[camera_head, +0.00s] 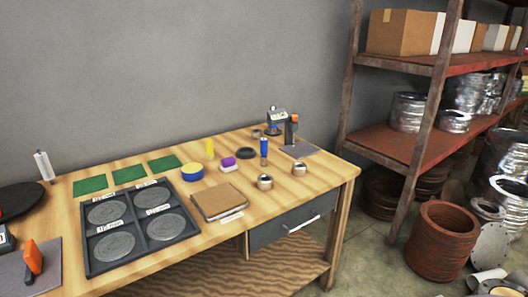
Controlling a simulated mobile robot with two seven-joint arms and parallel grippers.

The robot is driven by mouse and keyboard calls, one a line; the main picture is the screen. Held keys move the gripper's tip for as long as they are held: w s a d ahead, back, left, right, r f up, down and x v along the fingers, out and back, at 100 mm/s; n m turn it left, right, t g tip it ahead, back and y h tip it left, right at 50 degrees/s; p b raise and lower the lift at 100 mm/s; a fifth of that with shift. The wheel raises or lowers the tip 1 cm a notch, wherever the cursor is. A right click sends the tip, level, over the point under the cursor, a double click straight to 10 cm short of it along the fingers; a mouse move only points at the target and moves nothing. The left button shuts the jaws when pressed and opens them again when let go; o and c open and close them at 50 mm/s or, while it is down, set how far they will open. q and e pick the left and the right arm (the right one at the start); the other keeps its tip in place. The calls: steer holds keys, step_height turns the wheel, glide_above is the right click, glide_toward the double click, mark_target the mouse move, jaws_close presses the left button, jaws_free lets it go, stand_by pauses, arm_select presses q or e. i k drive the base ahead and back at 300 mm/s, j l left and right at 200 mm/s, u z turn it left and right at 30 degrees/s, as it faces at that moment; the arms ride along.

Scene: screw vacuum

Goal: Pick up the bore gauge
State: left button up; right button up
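I cannot tell for sure which item is the bore gauge. A slim upright tool with a blue body (263,147) stands on the wooden table (236,163), behind two small metal rings. A similar orange and black tool (33,258) is at the left on another grey mat. Neither of my grippers shows in the head view.
A black tray (76,231) with several round grey discs lies at the table's left. Near the middle are a brown square pad (222,199), a blue and yellow roll (192,171) and metal rings (265,182). Rusty shelves (398,147) stand at the right.

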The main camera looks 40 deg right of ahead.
mark_target(263, 141)
steer(key=l+u, duration=0.2)
steer(key=u, duration=0.2)
steer(key=l+u, duration=0.2)
steer(key=u, duration=0.15)
steer(key=k+l+u, duration=0.1)
steer(key=l+u, duration=0.3)
steer(key=l, duration=0.35)
steer(key=k+l+u, duration=0.1)
steer(key=l, duration=0.7)
steer(key=k+u, duration=0.05)
